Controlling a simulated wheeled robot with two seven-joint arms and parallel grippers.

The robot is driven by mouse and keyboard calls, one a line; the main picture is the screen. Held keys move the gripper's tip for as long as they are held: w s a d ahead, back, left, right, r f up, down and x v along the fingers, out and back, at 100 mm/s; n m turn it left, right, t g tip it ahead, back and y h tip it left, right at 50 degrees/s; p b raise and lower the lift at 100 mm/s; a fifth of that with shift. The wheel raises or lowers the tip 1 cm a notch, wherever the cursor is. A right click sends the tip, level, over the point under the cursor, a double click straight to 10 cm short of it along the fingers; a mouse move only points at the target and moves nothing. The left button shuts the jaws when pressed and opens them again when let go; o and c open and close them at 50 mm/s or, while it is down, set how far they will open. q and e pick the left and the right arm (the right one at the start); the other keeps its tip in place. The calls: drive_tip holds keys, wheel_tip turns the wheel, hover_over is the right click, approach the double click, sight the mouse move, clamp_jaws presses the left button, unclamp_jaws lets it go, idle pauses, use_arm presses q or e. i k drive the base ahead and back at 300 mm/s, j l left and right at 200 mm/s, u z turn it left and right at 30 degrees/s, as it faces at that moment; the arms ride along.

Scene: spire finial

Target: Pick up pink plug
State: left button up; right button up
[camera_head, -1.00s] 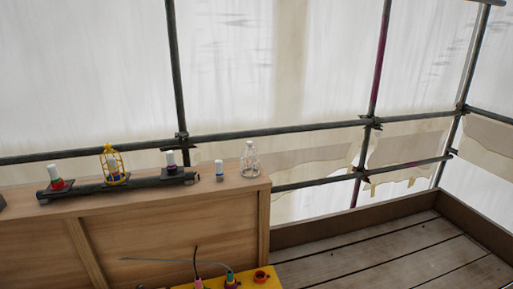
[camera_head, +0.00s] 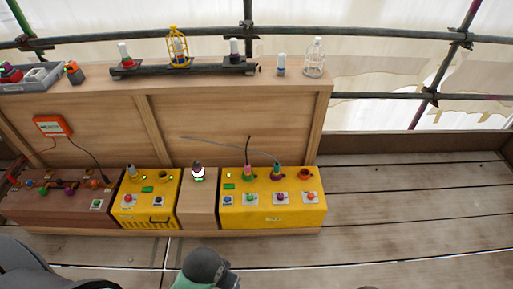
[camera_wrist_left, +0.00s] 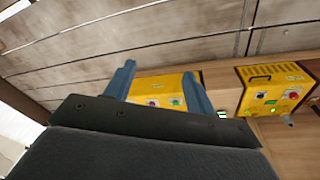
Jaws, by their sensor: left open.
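A pink plug (camera_head: 248,173) with a black cable stands upright in the top of the right yellow box (camera_head: 232,212) in the head view. Beyond the fingers lies a yellow box (camera_wrist_left: 158,86) with buttons; the pink plug cannot be made out there. My right gripper is not in view.
A second yellow box (camera_head: 128,214), a wooden block (camera_head: 198,210) and a brown box (camera_head: 62,206) stand in a row to the left. A wooden panel (camera_head: 215,120) rises behind, its ledge holding finial parts and a glass bottle (camera_head: 315,60). Planks (camera_head: 420,215) at the right are clear.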

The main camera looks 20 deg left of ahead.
sight(248, 172)
drive_tip(key=i+j+u, duration=0.2)
drive_tip(key=i+u, duration=0.15)
drive_tip(key=i, duration=0.15)
drive_tip(key=u, duration=1.25)
